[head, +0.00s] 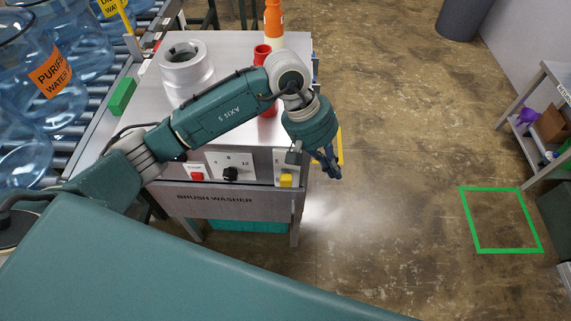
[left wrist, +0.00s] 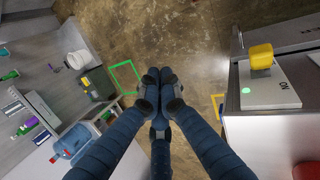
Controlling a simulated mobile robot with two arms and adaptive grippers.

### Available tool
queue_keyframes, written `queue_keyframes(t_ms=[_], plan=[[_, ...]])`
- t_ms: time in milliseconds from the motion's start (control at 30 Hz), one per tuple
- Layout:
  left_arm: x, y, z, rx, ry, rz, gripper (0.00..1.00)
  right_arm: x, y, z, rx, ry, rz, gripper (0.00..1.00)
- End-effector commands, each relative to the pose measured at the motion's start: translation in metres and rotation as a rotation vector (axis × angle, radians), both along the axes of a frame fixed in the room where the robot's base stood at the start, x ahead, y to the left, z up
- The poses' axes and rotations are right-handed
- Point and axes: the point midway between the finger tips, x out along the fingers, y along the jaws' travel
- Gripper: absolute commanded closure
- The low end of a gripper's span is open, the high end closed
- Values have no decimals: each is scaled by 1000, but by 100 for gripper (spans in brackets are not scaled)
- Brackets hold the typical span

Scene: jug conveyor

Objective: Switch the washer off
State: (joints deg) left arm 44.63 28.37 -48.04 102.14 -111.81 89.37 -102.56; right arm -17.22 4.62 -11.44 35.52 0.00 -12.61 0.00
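The brush washer (head: 225,198) is a grey metal cabinet in the head view. Its front has a red button (head: 196,176), a black dial (head: 230,174) and a yellow switch (head: 286,180) at the right end. In the left wrist view the yellow switch (left wrist: 261,57) stands out from a white plate, beside a lit green lamp (left wrist: 246,91) and the label ON. My left gripper (head: 328,163) is empty, its fingers drawn together, off the washer's right front corner. It is apart from the switch. My right gripper is not in view.
Large blue water jugs (head: 62,75) stand on a roller conveyor at the left. A green block (head: 122,95) sits beside the washer top. Open floor lies right, with a green taped square (head: 500,250) and a shelf (head: 525,97).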

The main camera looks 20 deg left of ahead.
Motion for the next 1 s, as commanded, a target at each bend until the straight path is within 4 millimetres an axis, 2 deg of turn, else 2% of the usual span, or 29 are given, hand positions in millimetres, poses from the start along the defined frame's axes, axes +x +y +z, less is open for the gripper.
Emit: queue_keyframes(t_ms=[33,100,200,300,400,733,867,1000], plan=[[11,30,-3,109,-29,-27,100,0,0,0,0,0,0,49],[21,66,-6,244,-50,-62,100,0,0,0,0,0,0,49],[29,103,-4,375,-59,-92,100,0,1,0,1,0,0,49],[32,122,-2,442,-59,-105,100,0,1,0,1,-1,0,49],[33,128,0,463,-58,-108,100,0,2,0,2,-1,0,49],[32,128,-3,461,-54,-109,100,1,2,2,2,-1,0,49],[31,127,-15,459,-52,-109,100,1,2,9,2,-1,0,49],[31,127,-39,459,-49,-108,100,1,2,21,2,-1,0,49]])
